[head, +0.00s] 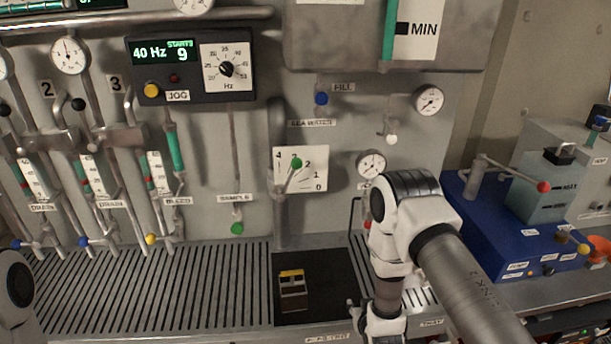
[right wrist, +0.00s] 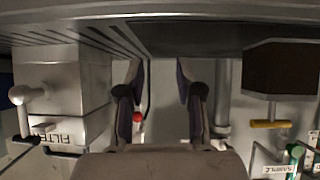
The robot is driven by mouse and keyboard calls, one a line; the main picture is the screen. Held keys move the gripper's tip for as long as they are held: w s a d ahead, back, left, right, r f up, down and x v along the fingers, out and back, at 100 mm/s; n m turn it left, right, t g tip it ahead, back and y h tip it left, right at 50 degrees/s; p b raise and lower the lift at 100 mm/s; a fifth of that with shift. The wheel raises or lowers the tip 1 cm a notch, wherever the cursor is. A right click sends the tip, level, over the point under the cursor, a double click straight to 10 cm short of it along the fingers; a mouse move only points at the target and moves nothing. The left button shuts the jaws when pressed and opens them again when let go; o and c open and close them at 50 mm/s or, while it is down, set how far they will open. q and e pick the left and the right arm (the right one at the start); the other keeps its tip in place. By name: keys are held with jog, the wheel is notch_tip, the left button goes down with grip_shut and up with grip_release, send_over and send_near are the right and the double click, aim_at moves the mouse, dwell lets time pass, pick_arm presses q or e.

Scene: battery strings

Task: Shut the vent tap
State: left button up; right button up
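I can read no vent label, so I cannot confirm which tap is the vent tap. A tap with a red knob (head: 367,225) is low on the wall panel, partly hidden behind my right arm in the head view. In the right wrist view, which is upside down, a red knob (right wrist: 138,118) shows between my fingers, nearer the left one. My right gripper (right wrist: 160,78) is open, with its two fingers apart and nothing seen held between them. I cannot tell its exact distance from the red knob. My left gripper is out of view.
A dark block with a yellow top (head: 291,277) stands on the black mat left of my right arm. A box labelled FILTER (right wrist: 66,135) stands left in the wrist view. The green sample knob (head: 237,228) is further left. A blue unit (head: 515,240) stands right.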

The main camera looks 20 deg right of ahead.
jog(key=w+d+r+t+h+p, duration=0.1)
jog(key=w+d+r+t, duration=0.1)
jog(key=w, duration=0.4)
jog(key=w+d+r+m+t+h, duration=0.1)
jog(key=w+d+r+t+h, duration=0.1)
jog(key=w+d+r, duration=0.3)
jog(key=w+d+r+m+t+h+p, duration=0.1)
jog(key=w+d+r+t, duration=0.1)
jog(key=w+d+r, duration=0.2)
jog(key=shift+w+r+h+p, duration=0.15)
jog(key=shift+w+r, duration=0.3)
jog(key=shift+w, duration=0.25)
jog(key=shift+w+r+h+p, duration=0.15)
jog(key=shift+w+r, duration=0.3)
jog(key=shift+w, duration=0.2)
jog(key=shift+w+d, duration=0.2)
jog(key=shift+d, duration=0.05)
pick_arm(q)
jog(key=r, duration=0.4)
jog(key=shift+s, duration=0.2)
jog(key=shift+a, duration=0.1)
pick_arm(e)
jog(key=shift+a, duration=0.15)
jog(key=c, duration=0.6)
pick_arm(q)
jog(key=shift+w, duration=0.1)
pick_arm(e)
jog(key=shift+w, duration=0.1)
grip_shut()
